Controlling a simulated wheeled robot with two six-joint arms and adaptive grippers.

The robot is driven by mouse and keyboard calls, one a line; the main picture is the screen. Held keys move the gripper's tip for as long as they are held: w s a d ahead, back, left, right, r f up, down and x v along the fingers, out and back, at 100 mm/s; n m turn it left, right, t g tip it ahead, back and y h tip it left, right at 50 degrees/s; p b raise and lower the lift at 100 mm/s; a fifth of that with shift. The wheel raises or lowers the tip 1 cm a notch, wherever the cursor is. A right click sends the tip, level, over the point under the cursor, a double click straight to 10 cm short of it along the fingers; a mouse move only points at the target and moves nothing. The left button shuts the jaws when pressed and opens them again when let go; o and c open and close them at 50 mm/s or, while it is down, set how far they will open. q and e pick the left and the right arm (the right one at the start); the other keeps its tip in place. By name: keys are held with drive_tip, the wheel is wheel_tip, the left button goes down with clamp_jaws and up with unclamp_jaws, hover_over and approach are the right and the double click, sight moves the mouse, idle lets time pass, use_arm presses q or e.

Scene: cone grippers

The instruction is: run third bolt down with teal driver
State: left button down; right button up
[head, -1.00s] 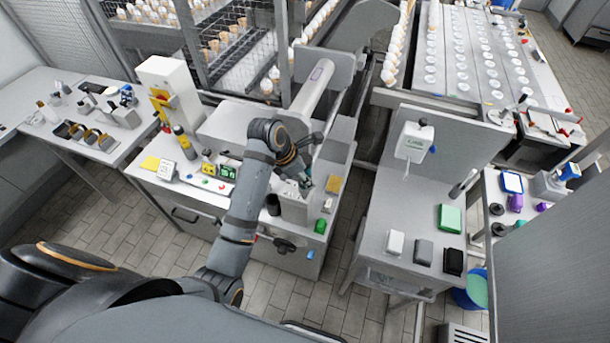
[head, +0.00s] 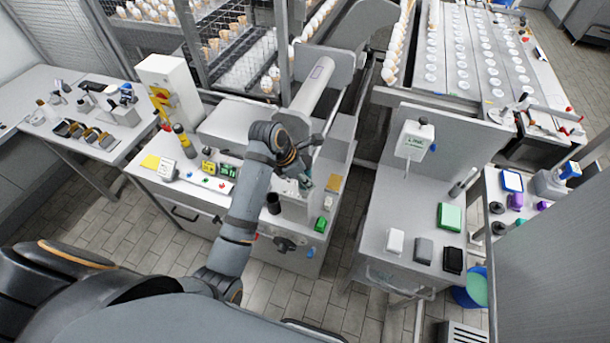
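My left arm reaches over the grey machine bench. Its gripper (head: 303,180) points down at the bench's right part, above a small light-grey block (head: 292,208). A small teal patch shows at the fingers and may be the teal driver; it is too small to be sure. Whether the fingers are shut on it cannot be made out. The bolts are too small or hidden by the gripper, so I cannot tell which is the third or how deep any sits. My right gripper is not in view.
A dark cup (head: 273,203) stands left of the block, and a green item (head: 320,224) lies near the bench's front right. A second grey bench (head: 395,215) stands to the right, across a floor gap.

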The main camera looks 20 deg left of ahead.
use_arm(q)
drive_tip(key=shift+f, duration=0.35)
drive_tip(key=shift+s+f, duration=0.2)
drive_tip(key=shift+f, duration=0.05)
idle(1.3)
drive_tip(key=shift+w+r, duration=0.2)
drive_tip(key=shift+r, duration=0.35)
idle(0.4)
drive_tip(key=shift+r, duration=2.95)
